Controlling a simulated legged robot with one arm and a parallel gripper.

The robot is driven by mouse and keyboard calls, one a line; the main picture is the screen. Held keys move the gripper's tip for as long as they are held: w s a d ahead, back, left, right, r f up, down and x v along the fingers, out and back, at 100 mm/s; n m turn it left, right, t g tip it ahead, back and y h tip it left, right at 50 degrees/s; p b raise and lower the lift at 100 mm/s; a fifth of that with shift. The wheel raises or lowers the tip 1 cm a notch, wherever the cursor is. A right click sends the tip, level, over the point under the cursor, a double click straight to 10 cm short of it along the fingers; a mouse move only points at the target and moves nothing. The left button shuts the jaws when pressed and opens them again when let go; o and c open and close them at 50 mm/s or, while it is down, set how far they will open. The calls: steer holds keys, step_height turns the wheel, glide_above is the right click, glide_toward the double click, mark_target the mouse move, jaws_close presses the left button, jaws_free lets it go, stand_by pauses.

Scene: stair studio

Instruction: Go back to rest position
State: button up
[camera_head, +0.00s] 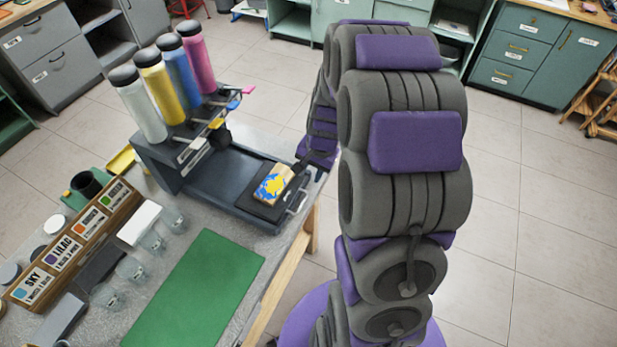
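My grey and purple arm rises through the middle right of the head view. It bends over at the top, and its far part comes down behind the near links. A purple and dark end part of my arm (319,140) shows just left of the near links, close to the right end of the dark dispenser stand. I see nothing held.
The grey worktable (190,262) at left bears a dark dispenser stand (215,180) with several bottles, a yellow-and-blue patterned block (273,184), a green mat (195,290), small glasses and a wooden label rack (78,243). Clear tiled floor (540,220) lies right; cabinets (530,55) stand behind.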

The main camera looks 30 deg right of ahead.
steer(key=shift+s+d+r, duration=0.1)
steer(key=shift+s+r, duration=0.05)
steer(key=shift+r, duration=0.45)
steer(key=s+a+r+n+g, duration=0.2)
steer(key=s+a+r+n, duration=0.3)
steer(key=s+a+r, duration=0.5)
steer(key=s+a+r+n, duration=0.1)
steer(key=s+a+n, duration=0.1)
steer(key=s, duration=0.6)
steer(key=s+a+r+n+g+h, duration=0.1)
steer(key=s+n, duration=0.3)
steer(key=s, duration=0.4)
steer(key=shift+a+r+b, duration=0.3)
steer(key=shift+a+r, duration=0.4)
steer(key=shift+r, duration=0.1)
